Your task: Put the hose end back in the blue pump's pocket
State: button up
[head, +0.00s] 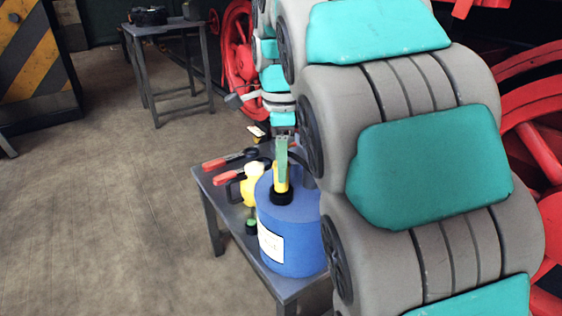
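The blue pump (291,240) is a rounded drum with a white label, standing on a small grey table. A black collar (281,196) sits on its top, with a yellow upright piece (282,180) rising from it. My gripper (282,163) points down just above the collar, and its greenish finger overlaps the yellow piece. I cannot tell whether it grips that piece, or whether the piece is the hose end. A black hose-like curve (299,158) shows behind the gripper, partly hidden by my arm. The pocket cannot be made out.
On the grey table (211,210), a yellow jug (252,186), red-handled tools (224,162) and a small dark green-topped item (251,226) lie left of the pump. Red wheels stand behind. My arm hides the right side. Open floor lies left.

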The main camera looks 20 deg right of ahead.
jog(key=o, duration=0.5)
jog(key=shift+r, duration=0.15)
